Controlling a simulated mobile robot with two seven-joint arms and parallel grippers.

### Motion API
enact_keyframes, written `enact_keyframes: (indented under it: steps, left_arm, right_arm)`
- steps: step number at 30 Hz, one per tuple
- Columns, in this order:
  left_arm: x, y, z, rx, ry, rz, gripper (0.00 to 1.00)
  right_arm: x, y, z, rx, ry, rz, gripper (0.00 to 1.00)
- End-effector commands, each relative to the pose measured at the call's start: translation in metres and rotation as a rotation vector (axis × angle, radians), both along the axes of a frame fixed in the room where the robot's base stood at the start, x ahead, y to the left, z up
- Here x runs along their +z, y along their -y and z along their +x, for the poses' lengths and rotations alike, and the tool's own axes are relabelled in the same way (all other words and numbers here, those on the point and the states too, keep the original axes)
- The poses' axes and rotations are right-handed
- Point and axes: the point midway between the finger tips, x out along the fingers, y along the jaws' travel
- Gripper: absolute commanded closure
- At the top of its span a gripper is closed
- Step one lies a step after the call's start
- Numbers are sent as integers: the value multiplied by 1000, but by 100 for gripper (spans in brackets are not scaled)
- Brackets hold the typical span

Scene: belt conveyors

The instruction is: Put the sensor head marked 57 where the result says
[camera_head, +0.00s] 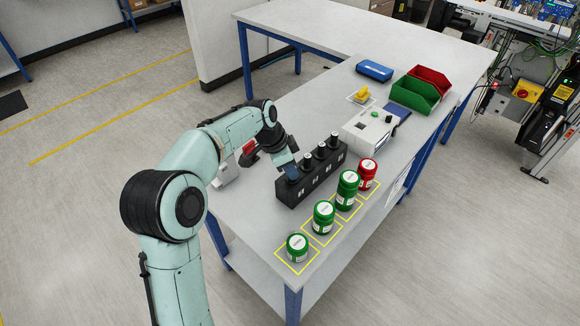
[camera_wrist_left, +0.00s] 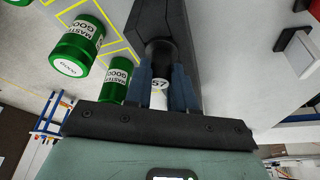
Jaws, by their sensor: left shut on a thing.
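The sensor head marked 57 (camera_wrist_left: 159,84) is a white-and-black cylinder between the two blue fingers of my left gripper (camera_wrist_left: 160,95). In the head view my left gripper (camera_head: 290,172) is at the near-left end of a black rack (camera_head: 312,180), shut on this head, which the fingers hide there. I cannot tell whether the head is still seated in the rack. Three other black heads (camera_head: 321,150) with pale tops stand in the rack. A white box with a green button (camera_head: 368,132), a green bin (camera_head: 413,95) and a red bin (camera_head: 429,76) are farther back. My right gripper is not in view.
Green jars (camera_head: 323,216), labelled MASTER GOOD in the wrist view (camera_wrist_left: 75,50), and a red jar (camera_head: 367,173) stand on yellow-outlined squares along the right edge. A yellow object (camera_head: 360,94) and a blue case (camera_head: 374,70) lie behind. A red-and-white device (camera_head: 226,174) is left of the rack.

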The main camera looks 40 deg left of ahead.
Motion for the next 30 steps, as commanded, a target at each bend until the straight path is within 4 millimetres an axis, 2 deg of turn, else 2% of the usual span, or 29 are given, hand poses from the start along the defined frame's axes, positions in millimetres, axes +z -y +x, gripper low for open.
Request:
enact_keyframes:
  steps: [7,8,10,18,22,26,30]
  left_arm:
    - [0,0,0,0,0,0,100]
    - [0,0,0,0,0,0,70]
    - [0,0,0,0,0,0,47]
    - [0,0,0,0,0,0,46]
    - [6,-2,-2,0,1,0,46]
    - [26,-6,-7,2,5,2,46]
    - [57,-12,-16,2,7,2,46]
  right_arm:
    - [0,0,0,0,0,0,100]
    - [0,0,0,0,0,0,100]
    - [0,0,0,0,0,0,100]
    - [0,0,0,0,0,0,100]
    - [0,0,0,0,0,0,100]
    - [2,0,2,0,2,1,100]
    - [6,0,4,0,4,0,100]
